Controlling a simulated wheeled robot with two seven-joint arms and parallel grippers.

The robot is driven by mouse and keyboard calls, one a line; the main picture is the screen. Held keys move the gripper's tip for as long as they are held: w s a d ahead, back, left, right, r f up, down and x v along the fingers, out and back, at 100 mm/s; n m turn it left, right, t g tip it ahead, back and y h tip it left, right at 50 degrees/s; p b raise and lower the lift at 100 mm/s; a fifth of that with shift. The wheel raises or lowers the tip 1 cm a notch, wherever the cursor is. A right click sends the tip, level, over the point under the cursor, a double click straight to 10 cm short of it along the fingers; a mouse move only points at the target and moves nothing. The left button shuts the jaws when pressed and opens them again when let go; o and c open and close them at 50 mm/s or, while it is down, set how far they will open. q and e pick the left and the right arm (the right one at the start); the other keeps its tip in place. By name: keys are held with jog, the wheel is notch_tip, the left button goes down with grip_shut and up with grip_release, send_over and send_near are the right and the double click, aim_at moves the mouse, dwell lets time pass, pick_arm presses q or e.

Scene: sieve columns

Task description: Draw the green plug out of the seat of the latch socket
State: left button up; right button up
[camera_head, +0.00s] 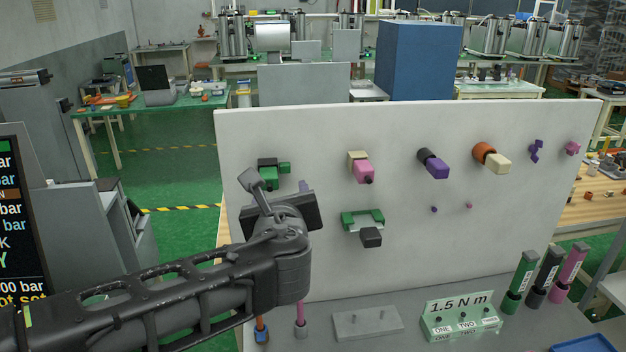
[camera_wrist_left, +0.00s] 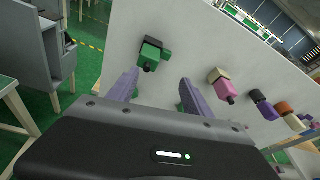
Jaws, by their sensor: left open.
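The green plug (camera_head: 268,180) sits in a dark socket (camera_head: 268,161) on the upright pale board, at the left of the upper row. A small green block (camera_head: 285,168) is at its right side. In the left wrist view the plug (camera_wrist_left: 150,52) shows ahead of my fingers, with a dark end facing out. My left gripper (camera_head: 277,185) is open and empty in front of the board, a little below the plug. In the left wrist view its two purple-grey fingers (camera_wrist_left: 158,88) stand apart, the plug beyond the gap and nearer the left finger. My right gripper is not in view.
The pale board (camera_head: 410,275) also bears a pink plug (camera_head: 364,172), a purple plug (camera_head: 436,168), a cream plug (camera_head: 498,162) and a green bracket with a dark block (camera_head: 371,237). Below are a grey plate (camera_head: 367,322), a green "1.5 N m" stand (camera_head: 460,322) and coloured cylinders (camera_head: 519,280).

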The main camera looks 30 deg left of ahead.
aim_at(269, 181)
pick_arm(q)
jog(key=shift+s+a+r+m+y, duration=0.55)
jog(key=shift+a+m+y, duration=0.05)
jog(key=shift+a, duration=0.15)
jog(key=shift+s+d+r, duration=0.1)
jog(key=shift+s, duration=0.2)
jog(key=shift+w, duration=0.25)
jog(key=x, duration=0.4)
jog(key=p+x, duration=0.1)
jog(key=x, duration=0.3)
jog(key=shift+s+f, duration=0.15)
jog(key=shift+f, duration=0.05)
jog(key=shift+c, duration=0.5)
grip_shut()
